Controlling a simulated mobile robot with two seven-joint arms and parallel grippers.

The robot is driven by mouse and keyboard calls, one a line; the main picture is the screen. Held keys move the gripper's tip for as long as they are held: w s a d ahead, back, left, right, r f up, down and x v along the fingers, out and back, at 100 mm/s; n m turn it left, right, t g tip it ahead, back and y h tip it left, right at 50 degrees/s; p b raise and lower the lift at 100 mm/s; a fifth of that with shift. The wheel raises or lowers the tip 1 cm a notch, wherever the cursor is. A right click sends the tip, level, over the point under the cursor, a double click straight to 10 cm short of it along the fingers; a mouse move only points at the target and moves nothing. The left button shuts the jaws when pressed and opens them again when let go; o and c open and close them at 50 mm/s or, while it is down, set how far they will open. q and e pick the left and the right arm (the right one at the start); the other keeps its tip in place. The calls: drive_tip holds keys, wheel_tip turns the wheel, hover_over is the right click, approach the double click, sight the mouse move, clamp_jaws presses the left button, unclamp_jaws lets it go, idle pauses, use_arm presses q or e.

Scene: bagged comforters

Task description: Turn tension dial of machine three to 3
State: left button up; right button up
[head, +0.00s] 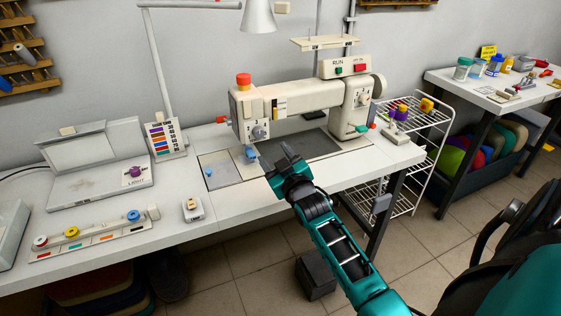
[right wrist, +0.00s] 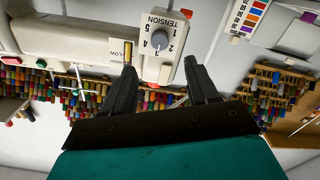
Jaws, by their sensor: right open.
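The cream sewing machine (head: 300,98) stands on the white table, with its tension dial (head: 259,133) on the left end of its head. In the right wrist view the grey dial (right wrist: 160,39) sits on a white panel marked TENSION, with numbers around it; I cannot tell for sure which number its pointer is at. My right gripper (head: 277,153) is open and empty, in front of and slightly below the dial. In the wrist view its fingers (right wrist: 160,80) are spread either side of the dial's line, apart from it. My left gripper is not in view.
A blue part (head: 250,153) is below the machine head. A colour chart (head: 161,138) and a light box (head: 95,170) stand left. A small white device (head: 193,209) lies near the front edge. A wire rack (head: 415,140) stands right of the table.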

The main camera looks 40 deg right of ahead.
drive_tip(key=shift+v, duration=1.55)
